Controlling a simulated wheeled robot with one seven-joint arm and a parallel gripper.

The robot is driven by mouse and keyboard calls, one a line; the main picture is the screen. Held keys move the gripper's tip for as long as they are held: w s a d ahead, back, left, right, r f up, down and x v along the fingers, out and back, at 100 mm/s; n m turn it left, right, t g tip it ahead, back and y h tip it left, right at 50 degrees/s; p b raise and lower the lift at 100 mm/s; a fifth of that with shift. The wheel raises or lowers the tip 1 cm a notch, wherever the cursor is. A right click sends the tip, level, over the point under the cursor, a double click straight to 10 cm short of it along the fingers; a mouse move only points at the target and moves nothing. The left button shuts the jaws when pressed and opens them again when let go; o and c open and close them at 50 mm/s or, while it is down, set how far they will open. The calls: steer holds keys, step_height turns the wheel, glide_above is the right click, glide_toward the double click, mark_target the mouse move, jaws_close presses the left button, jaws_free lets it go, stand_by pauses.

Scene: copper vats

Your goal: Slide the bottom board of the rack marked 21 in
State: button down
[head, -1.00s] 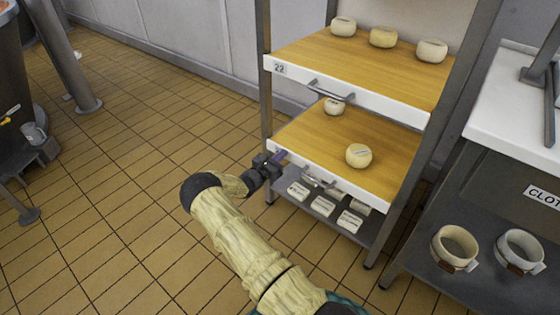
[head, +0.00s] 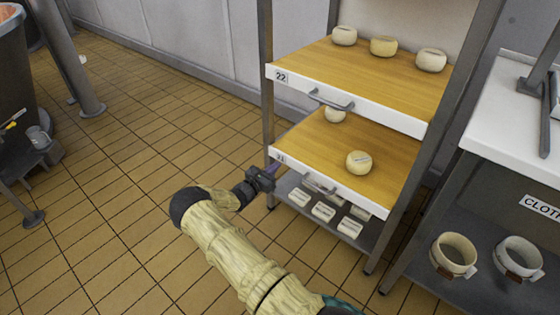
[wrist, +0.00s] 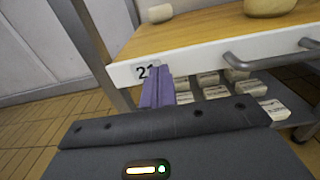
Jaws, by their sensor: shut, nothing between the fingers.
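The bottom board (head: 325,160) is wooden with a white front edge, a grey handle (head: 319,184) and a label partly showing 21. Its label (wrist: 146,71) is partly covered by my fingers in the wrist view. Two round cheeses sit on it, one near the back (head: 335,114) and one nearer the front (head: 359,162). My gripper (head: 272,169) is shut and empty at the left end of the board's front edge. In the wrist view its purple fingers (wrist: 157,88) stand together just before the label; whether they touch the board I cannot tell.
Above is a board marked 22 (head: 360,80) with a handle and several cheeses. Below is a grey shelf (head: 357,241) with white blocks. A metal post (head: 266,70) stands at the left. A bench with cloth moulds (head: 455,255) is at the right.

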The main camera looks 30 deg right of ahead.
steer(key=p+v, duration=0.2)
steer(key=v, duration=0.7)
steer(key=shift+s+a, duration=0.2)
steer(key=shift+a, duration=0.05)
